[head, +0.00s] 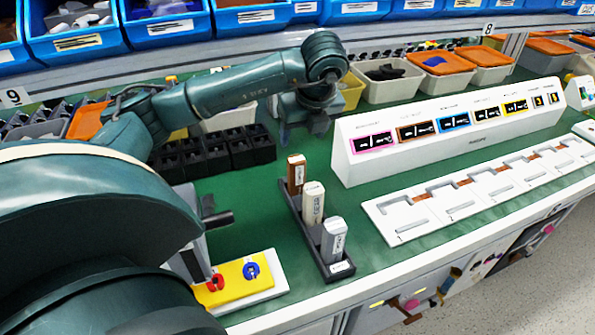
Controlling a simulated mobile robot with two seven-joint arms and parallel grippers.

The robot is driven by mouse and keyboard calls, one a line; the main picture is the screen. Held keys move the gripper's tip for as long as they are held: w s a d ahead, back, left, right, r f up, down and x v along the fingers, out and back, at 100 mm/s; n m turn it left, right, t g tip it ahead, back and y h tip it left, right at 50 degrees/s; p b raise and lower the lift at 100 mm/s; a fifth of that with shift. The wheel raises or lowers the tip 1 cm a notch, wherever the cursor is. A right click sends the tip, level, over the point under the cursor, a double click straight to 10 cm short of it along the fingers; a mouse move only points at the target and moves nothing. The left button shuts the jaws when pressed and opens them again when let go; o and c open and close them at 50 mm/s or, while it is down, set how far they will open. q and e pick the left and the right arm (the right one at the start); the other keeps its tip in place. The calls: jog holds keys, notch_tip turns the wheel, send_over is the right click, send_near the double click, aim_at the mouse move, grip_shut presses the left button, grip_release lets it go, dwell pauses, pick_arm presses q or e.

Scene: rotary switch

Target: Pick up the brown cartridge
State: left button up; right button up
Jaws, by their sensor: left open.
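The brown cartridge (296,178) stands upright in the far slot of a narrow black rack (288,204) on the green bench. A cream cartridge (313,203) and a light grey cartridge (333,240) stand nearer in the same rack. My left gripper (303,128) hangs above and beyond the brown cartridge, fingers pointing down. It is open, looks empty and appears apart from the cartridge. The cream cartridge hides part of the brown one's lower end.
A white sloped panel with coloured labels (450,122) stands right of the rack. A white slotted board (480,196) lies before it. Black bins (230,152) stand behind left. A yellow plate with red and blue rings (236,280) lies front left. Green bench is clear around the rack.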

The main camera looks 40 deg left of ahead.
aim_at(297, 159)
pick_arm(q)
jog(key=x, duration=0.6)
jog(key=p+x, duration=0.1)
jog(key=x, duration=0.6)
jog(key=shift+s+d+f+p, duration=0.15)
jog(key=shift+s+d+p, duration=0.05)
jog(key=shift+p, duration=0.1)
jog(key=c, duration=1.2)
